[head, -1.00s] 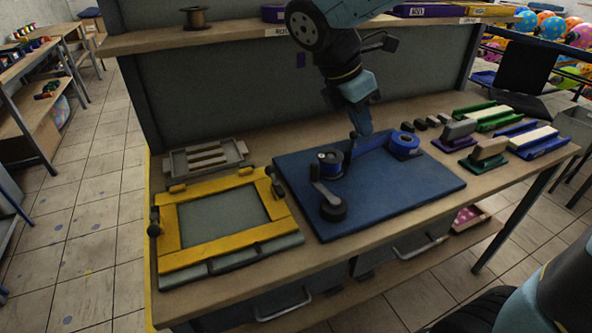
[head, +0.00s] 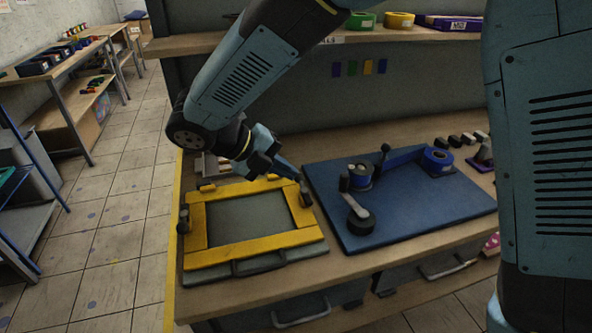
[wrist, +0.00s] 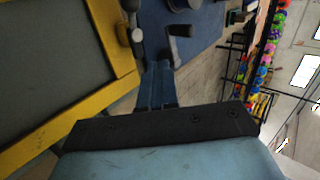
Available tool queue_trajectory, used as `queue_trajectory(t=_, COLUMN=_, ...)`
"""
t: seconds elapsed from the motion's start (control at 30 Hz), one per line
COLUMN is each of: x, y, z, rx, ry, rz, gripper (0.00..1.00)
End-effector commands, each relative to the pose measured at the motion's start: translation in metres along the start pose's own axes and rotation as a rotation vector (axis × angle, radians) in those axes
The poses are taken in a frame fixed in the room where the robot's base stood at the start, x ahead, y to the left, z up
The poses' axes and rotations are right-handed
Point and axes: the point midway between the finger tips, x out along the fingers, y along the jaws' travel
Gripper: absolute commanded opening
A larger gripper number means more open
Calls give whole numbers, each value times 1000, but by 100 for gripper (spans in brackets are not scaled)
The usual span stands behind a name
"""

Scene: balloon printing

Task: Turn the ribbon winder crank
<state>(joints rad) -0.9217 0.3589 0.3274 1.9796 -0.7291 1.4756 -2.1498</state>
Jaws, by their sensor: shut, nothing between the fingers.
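The ribbon winder stands on a blue board (head: 425,213) on the bench. Its spool (head: 360,176) is at the back of a grey crank arm (head: 345,194), and the dark round crank knob (head: 361,221) is at the arm's front end. A blue ribbon runs right to a blue ribbon roll (head: 437,161). My gripper (head: 297,176) is shut and empty, left of the winder, over the right edge of the yellow frame. In the wrist view my shut blue fingers (wrist: 157,82) point toward the winder, with its dark crank (wrist: 180,36) beyond the tips.
The yellow printing frame (head: 263,252) lies on the bench left of the board, with a black knob (head: 305,195) near its right corner. A shelf (head: 400,36) with ribbon rolls runs above the bench back. Bare board lies in front and right of the crank.

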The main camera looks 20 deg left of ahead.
Motion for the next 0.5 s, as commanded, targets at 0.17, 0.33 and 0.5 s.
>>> queue_trajectory(t=0.17, x=31, y=-1, z=-1, rx=1, ry=3, rz=-1, gripper=0)
queue_trajectory(t=0.33, x=61, y=0, z=-1, rx=2, ry=4, rz=-1, gripper=0)
queue_trajectory(t=0.5, x=88, y=-2, z=-1, rx=3, ry=3, rz=0, gripper=0)
